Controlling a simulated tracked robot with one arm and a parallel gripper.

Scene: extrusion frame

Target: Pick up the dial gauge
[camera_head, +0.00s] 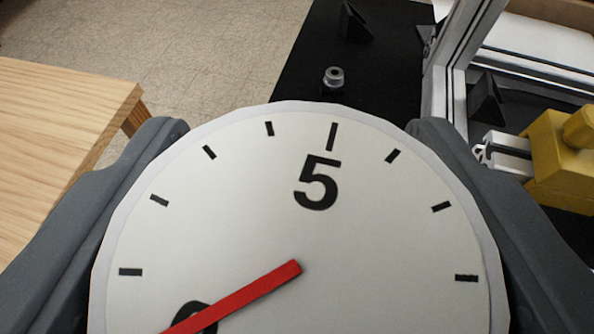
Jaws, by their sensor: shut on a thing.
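The dial gauge (375,235) fills the lower middle of the view, very near the camera. It has a round white face with black tick marks, a black 5 near the top and a red needle pointing to the lower left. A second numeral at the lower left is partly covered by the needle. The bottom of the gauge is cut off by the picture edge. My gripper (293,135) is shut on the gauge, with one dark grey finger at its left side and one at its right. The fingertips' contact is partly hidden by the face.
A wooden table (60,120) stands at the left. A black surface (305,75) with a small metal fitting (334,76) lies beyond the gauge. An aluminium extrusion frame (448,85) and a yellow part (560,160) are at the right. Bare tiled floor (180,45) shows at the upper left.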

